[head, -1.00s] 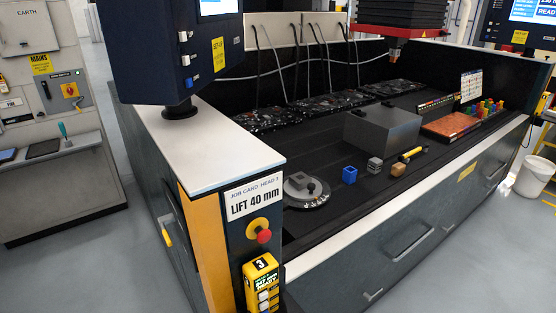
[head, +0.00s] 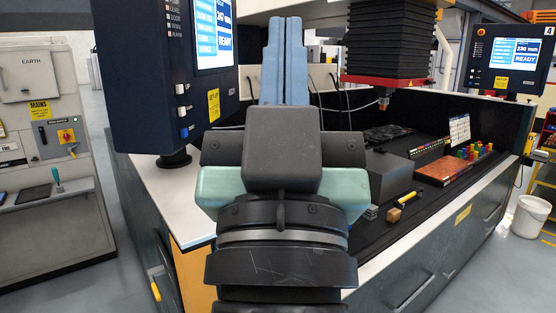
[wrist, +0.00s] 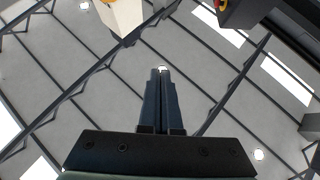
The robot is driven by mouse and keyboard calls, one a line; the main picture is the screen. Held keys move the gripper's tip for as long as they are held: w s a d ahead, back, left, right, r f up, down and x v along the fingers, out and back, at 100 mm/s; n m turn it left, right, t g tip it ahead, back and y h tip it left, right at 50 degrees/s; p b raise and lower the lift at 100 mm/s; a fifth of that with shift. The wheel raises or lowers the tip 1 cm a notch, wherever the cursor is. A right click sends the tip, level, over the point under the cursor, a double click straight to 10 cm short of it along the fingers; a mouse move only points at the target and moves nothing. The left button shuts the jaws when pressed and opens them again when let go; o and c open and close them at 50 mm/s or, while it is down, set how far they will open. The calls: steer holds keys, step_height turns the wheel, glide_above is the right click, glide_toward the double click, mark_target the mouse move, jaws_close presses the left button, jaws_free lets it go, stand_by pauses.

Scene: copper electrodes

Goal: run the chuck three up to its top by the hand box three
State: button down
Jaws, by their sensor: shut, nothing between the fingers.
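My gripper (head: 285,22) stands upright in front of the head camera, its two blue fingers together and empty. In the wrist view my gripper (wrist: 161,72) points at the ceiling, fingers side by side. A chuck (head: 384,103) with a coppery end hangs under a black bellows head (head: 388,55) with a red rim; I cannot read a number on it.
A white ledge (head: 180,205) runs below the left console. The dark tank holds a grey block (head: 392,172), a tan block (head: 393,215), a yellow-black tool (head: 405,199) and a brown tray (head: 441,169). Another console (head: 508,60), marked 4, stands right. A white bucket (head: 530,217) is on the floor.

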steer(key=s, duration=0.1)
steer(key=s+r, duration=0.1)
steer(key=s+r+y, duration=0.1)
steer(key=shift+a+r+t, duration=0.15)
steer(key=shift+a+t, duration=0.1)
steer(key=shift+t, duration=0.15)
